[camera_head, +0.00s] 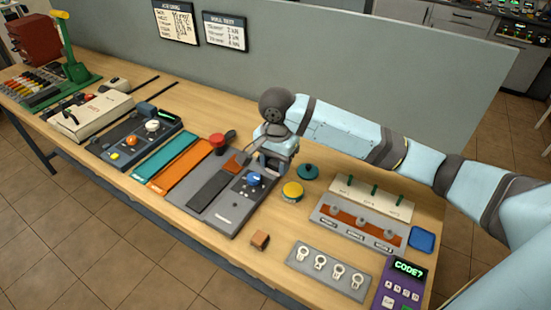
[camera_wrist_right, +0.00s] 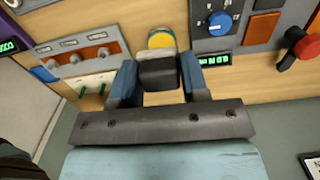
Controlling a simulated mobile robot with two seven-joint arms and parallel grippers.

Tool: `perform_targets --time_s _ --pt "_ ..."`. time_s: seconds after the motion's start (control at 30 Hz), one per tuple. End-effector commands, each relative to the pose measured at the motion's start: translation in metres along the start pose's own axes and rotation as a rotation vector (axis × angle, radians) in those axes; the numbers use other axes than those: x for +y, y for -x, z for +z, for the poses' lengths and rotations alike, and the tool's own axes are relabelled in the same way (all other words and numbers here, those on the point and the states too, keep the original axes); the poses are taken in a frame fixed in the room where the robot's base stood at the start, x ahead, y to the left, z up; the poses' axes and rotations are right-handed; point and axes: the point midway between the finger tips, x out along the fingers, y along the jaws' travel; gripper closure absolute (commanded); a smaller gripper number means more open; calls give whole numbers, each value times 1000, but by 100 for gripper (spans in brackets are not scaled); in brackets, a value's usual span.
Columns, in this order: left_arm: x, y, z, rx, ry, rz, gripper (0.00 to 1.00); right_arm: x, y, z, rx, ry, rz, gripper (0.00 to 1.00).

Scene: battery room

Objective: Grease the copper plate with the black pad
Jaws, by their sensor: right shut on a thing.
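My right gripper (camera_head: 270,163) is over the table by the grey board with the blue knob. In the wrist view its two blue fingers (camera_wrist_right: 158,80) are shut on a dark block, the black pad (camera_wrist_right: 158,72). The pad is hard to make out in the head view, and its underside is hidden. A copper-coloured plate (camera_head: 236,163) lies on the grey board, left of the gripper; it also shows in the wrist view (camera_wrist_right: 261,28). The pad is apart from it. A yellow-topped round tin (camera_head: 292,190) stands right of the gripper; the wrist view shows it (camera_wrist_right: 161,38) just beyond the pad. My left gripper is not in view.
The grey board (camera_head: 225,218) carries a blue knob (camera_head: 254,179) and a dark strip. A red-topped handle (camera_head: 217,140) stands behind it. A teal round piece (camera_head: 308,171), a panel with copper bar (camera_head: 327,216) and a small brown block (camera_head: 260,240) are nearby. A grey partition backs the table.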

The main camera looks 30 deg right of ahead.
Motion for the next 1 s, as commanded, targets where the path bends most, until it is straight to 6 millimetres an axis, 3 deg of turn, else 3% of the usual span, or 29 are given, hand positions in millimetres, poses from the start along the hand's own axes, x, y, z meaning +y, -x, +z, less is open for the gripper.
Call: perform_targets --time_s 0.03,0.2,0.4,0.67,1.0 --pt "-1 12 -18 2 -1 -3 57 -2 2 -9 -7 -9 5 78" --pt "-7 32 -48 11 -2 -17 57 -5 -29 -42 -9 -12 2 78" --pt "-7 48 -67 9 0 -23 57 5 -65 -72 8 -1 6 78" --pt "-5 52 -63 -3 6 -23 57 12 -87 -86 22 10 8 78" --pt "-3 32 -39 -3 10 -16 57 12 -115 -87 23 10 7 78"
